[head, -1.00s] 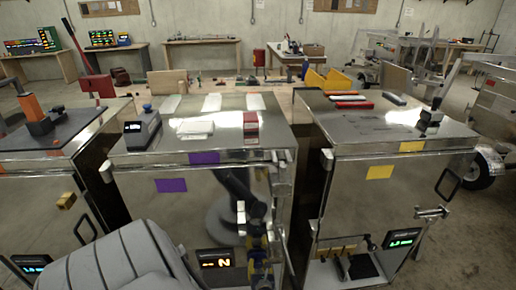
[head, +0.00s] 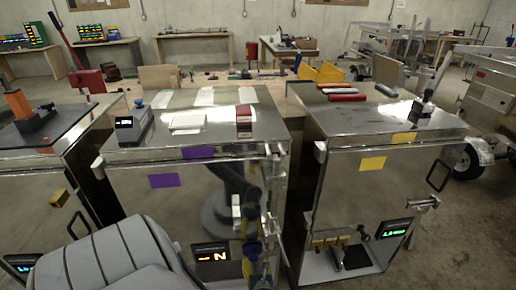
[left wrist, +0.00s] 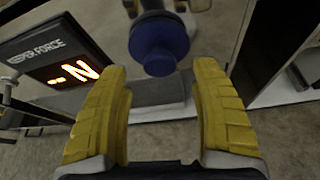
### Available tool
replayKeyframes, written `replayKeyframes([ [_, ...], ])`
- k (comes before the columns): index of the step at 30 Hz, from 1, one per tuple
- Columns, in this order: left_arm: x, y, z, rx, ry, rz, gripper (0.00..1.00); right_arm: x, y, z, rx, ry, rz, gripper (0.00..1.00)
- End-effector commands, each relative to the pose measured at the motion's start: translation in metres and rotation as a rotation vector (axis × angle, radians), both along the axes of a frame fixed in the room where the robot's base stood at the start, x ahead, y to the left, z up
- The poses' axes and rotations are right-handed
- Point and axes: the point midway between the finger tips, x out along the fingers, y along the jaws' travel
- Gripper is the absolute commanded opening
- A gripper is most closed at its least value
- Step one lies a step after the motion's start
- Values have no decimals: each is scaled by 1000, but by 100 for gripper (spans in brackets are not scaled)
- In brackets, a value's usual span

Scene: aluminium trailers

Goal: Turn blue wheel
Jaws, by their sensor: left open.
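The blue wheel (left wrist: 160,45) is a round dark-blue knob at top centre of the left wrist view. In the head view, blue (head: 252,248) shows low on the front of the middle metal cabinet (head: 175,215). My left gripper (left wrist: 160,72) is open, its yellow fingers spread to either side just below the wheel, with the wheel between and beyond the tips. I cannot tell whether they touch it. In the head view, the left gripper (head: 257,266) is small and partly lost against the cabinet. My right gripper is not in view.
A black display marked "KEEPER FORCE" (left wrist: 60,55) with orange characters is left of the wheel; it also shows in the head view (head: 212,255). A white cabinet edge (left wrist: 275,50) is at right. Metal cabinets (head: 370,190) flank the middle one closely.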

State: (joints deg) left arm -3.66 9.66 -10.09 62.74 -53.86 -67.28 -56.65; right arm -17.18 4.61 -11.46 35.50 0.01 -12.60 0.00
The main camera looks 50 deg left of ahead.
Motion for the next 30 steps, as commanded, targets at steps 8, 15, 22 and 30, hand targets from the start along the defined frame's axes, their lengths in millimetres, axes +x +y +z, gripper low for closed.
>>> replayKeyframes([
  [8,-22,-34,17,0,0,2,64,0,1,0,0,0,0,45],
  [15,-31,-51,25,1,-1,2,64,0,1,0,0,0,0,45],
  [22,-33,-55,28,2,-1,2,64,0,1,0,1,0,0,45],
  [30,-33,-55,27,1,-1,2,64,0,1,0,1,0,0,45],
])
